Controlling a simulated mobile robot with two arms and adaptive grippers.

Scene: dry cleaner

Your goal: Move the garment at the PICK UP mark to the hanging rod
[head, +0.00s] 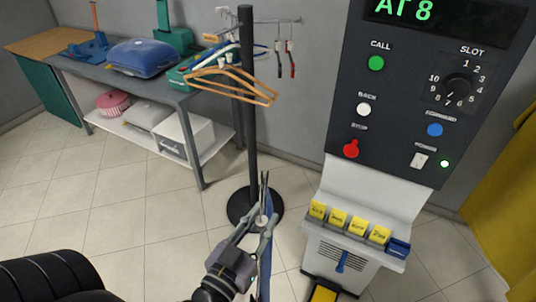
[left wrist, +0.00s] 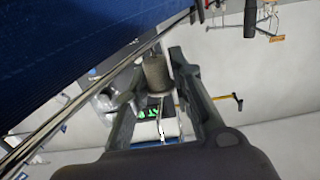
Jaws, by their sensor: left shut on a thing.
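My left gripper (head: 262,225) is shut on the garment's hanger, at a small pale piece between its fingers. The blue garment (head: 266,262) hangs there nearly edge-on, in front of the stand's base. In the left wrist view, dark blue cloth (left wrist: 70,45) fills the upper left, and the fingers (left wrist: 160,95) close around a pale cylindrical piece (left wrist: 155,72). No PICK UP mark is readable. My right gripper is out of view.
The black pole (head: 248,130) stands on a round base. A control panel (head: 400,130) reading "AT 8" is at right, above a white console (head: 365,190) with yellow tags. A grey table (head: 90,75) with a blue bundle (head: 142,57) is at back left. Tiled floor lies open at left.

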